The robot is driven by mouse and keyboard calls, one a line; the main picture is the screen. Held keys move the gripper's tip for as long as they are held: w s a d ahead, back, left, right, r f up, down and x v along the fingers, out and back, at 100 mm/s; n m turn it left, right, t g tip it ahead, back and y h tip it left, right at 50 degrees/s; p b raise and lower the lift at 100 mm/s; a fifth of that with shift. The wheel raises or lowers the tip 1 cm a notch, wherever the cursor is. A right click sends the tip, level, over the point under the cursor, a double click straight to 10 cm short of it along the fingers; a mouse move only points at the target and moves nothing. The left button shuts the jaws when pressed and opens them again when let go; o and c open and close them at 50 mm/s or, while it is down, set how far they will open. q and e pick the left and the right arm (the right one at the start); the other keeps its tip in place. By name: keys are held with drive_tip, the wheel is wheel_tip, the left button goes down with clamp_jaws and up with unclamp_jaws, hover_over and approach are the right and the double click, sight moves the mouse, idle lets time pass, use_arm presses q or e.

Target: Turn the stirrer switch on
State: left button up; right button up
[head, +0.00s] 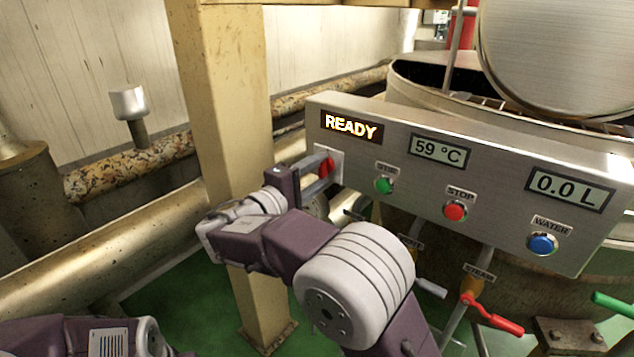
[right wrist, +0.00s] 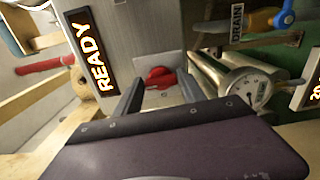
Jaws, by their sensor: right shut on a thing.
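The control panel (head: 390,180) shows a READY display (head: 351,127) at its left end. A red switch knob (head: 325,166) sits below that display on a light plate. It also shows in the right wrist view (right wrist: 160,77), between my fingers. My right gripper (head: 322,178) reaches the panel's left end and is shut on the red knob, one finger on each side. The knob's label cannot be read, and the fingers partly hide its plate in the head view. Part of my left arm shows at the lower left of the head view; its gripper is out of view.
The panel also has a green button (head: 384,186), a red STOP button (head: 455,211) and a blue WATER button (head: 542,244). Valve handles, one red (head: 492,315), hang below it. A yellowish post (head: 228,140) stands close left of my right gripper. The kettle (head: 440,85) is behind.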

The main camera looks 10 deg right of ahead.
drive_tip(key=shift+w+r+m, duration=0.1)
drive_tip(key=shift+m, duration=0.3)
drive_tip(key=shift+r+b, duration=0.1)
drive_tip(key=shift+b, duration=0.2)
drive_tip(key=o, duration=1.1)
drive_tip(key=shift+o, duration=1.3)
drive_tip(key=shift+w, duration=0.1)
drive_tip(key=p+v, duration=0.2)
drive_tip(key=v, duration=0.7)
drive_tip(key=shift+p, duration=0.35)
